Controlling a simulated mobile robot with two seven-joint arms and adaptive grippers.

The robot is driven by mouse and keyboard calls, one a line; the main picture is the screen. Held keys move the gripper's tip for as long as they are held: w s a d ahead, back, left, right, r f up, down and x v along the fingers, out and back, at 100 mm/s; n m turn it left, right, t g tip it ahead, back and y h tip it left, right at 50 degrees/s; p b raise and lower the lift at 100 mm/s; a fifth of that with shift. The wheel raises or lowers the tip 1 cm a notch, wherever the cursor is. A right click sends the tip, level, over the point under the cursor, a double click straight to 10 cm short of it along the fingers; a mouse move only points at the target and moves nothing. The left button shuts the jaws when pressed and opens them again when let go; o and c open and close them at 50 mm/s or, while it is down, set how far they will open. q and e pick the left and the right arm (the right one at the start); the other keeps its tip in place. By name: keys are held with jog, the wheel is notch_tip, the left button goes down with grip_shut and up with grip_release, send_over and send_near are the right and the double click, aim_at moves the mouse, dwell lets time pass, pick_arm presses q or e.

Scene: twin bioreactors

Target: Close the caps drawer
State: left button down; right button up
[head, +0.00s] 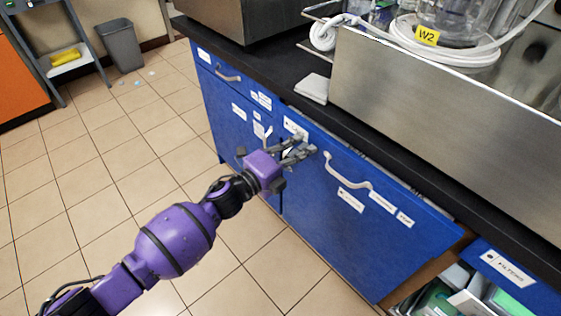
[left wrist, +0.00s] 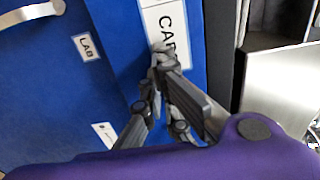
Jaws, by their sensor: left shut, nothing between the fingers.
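The blue front with the label starting "CAP" (left wrist: 167,30) fills the middle of the left wrist view. In the head view a white label (head: 295,128) shows beside my left gripper on the blue cabinet, too small to read. My left gripper (head: 306,151) is shut and empty. Its fingertips (left wrist: 160,62) lie over the lower end of the CAP label in the left wrist view; I cannot tell whether they touch the front. My gripper hides part of the front. My right gripper is not in view.
A large blue front (head: 345,225) with a curved handle (head: 347,170) lies just right of my gripper. Its top edge stands out from the black counter (head: 270,80). An open space with a filters label (head: 508,268) holds packs at lower right.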

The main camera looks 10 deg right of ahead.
aim_at(308, 142)
pick_arm(q)
jog(key=x, duration=0.4)
jog(key=shift+w+d+b, duration=0.1)
jog(key=shift+d+b, duration=0.05)
jog(key=shift+b, duration=0.25)
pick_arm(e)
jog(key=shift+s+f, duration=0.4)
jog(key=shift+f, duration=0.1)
pick_arm(q)
jog(key=shift+r, duration=0.1)
